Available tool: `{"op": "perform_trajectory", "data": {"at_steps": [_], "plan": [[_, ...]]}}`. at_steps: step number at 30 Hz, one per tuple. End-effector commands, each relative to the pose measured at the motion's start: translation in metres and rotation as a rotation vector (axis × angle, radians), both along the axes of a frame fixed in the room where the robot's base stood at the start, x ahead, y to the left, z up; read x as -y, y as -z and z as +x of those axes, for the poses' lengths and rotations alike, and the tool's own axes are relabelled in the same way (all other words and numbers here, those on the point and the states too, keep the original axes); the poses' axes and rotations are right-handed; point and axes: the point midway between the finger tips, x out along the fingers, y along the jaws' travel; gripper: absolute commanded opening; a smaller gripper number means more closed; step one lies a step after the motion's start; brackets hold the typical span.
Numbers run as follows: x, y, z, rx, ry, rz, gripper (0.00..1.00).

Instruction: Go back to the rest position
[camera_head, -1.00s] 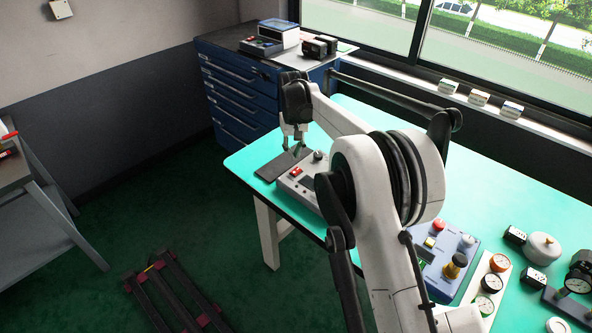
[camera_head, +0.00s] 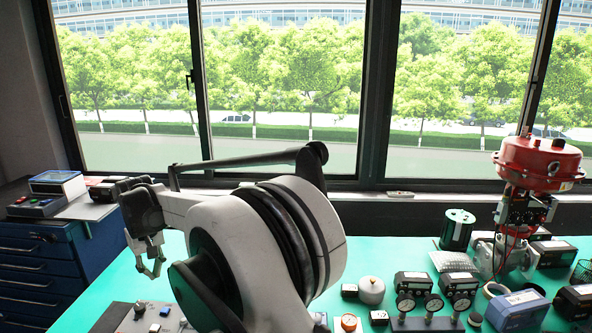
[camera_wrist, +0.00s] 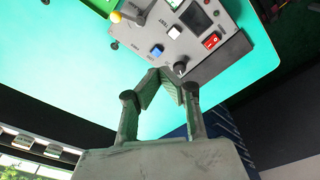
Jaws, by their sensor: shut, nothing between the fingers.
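My gripper (camera_head: 153,270) hangs at the end of my arm above the left part of the green table (camera_head: 100,300) in the head view. Its fingers are together and hold nothing. In the wrist view my gripper (camera_wrist: 165,72) shows with its fingertips meeting close to the edge of a grey control box (camera_wrist: 190,45) in the picture. The box has a red rocker switch, a black knob, and blue and white buttons. The same control box (camera_head: 150,318) shows at the bottom of the head view, below the gripper. I cannot tell the exact gap between them.
A red-topped valve (camera_head: 540,165) stands at the right of the table. Gauges (camera_head: 420,310), a white round-lidded pot (camera_head: 371,290) and black boxes (camera_head: 412,286) crowd that side. A blue drawer cabinet (camera_head: 45,260) stands at the left. The window (camera_head: 280,90) is behind.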

Motion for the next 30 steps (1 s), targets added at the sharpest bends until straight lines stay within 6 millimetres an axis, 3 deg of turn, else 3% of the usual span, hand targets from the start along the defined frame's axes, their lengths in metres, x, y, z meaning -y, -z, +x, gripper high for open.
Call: {"op": "perform_trajectory", "data": {"at_steps": [1,6,14,22,30], "plan": [[0.021,-0.014,0.006,0.008,0.024,0.008,0.00],[0.084,-0.055,0.018,0.039,0.098,0.038,0.00],[0.184,-0.106,0.019,0.092,0.209,0.081,0.00],[0.286,-0.143,-0.003,0.152,0.324,0.121,0.00],[0.380,-0.162,-0.044,0.215,0.439,0.154,0.00]]}}
